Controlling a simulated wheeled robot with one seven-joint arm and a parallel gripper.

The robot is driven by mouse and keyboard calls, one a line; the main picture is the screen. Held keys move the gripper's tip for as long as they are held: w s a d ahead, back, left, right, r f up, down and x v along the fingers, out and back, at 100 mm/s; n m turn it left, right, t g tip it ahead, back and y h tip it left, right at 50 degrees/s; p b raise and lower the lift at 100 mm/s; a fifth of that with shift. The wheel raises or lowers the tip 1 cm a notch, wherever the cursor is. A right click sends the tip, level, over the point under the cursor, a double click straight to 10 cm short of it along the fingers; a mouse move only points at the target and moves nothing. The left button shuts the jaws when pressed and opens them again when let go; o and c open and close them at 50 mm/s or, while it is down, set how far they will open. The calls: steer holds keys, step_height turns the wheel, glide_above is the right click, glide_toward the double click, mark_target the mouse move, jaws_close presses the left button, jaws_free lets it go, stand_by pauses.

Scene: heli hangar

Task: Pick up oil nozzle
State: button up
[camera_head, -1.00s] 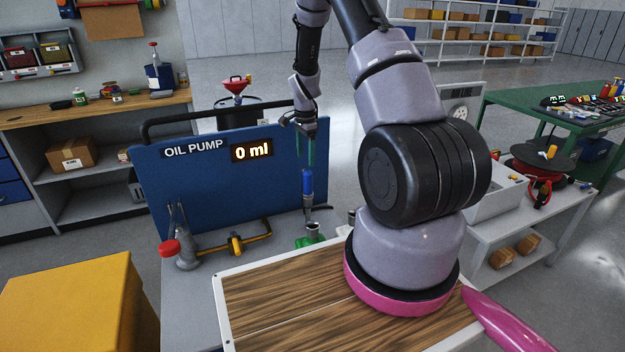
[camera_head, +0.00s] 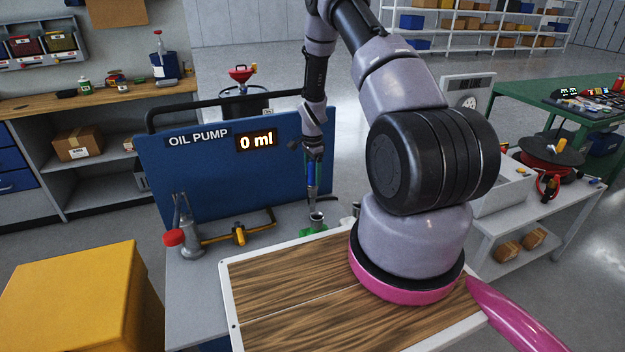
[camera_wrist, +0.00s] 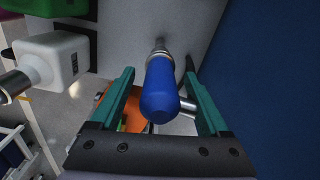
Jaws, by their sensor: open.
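The oil nozzle (camera_wrist: 160,92) has a rounded blue grip and a metal spout. In the wrist view it stands between the two green fingers of my gripper (camera_wrist: 158,100), with a gap on either side. My gripper is open around the blue grip. In the head view the nozzle (camera_head: 312,180) is partly hidden by my gripper (camera_head: 312,160), which points down over it. Below it is a metal cup on a green base (camera_head: 316,222). The blue oil pump panel (camera_head: 215,170) reads 0 ml and stands behind.
A grey oil can with a red cap (camera_head: 183,235) and a yellow-handled tool (camera_head: 240,234) lie left of the nozzle on the pump's grey bench. A yellow box (camera_head: 75,300) is at front left. A white shelf table (camera_head: 500,200) stands at right.

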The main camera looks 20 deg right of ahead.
jaws_close()
steer(key=shift+r, duration=0.1)
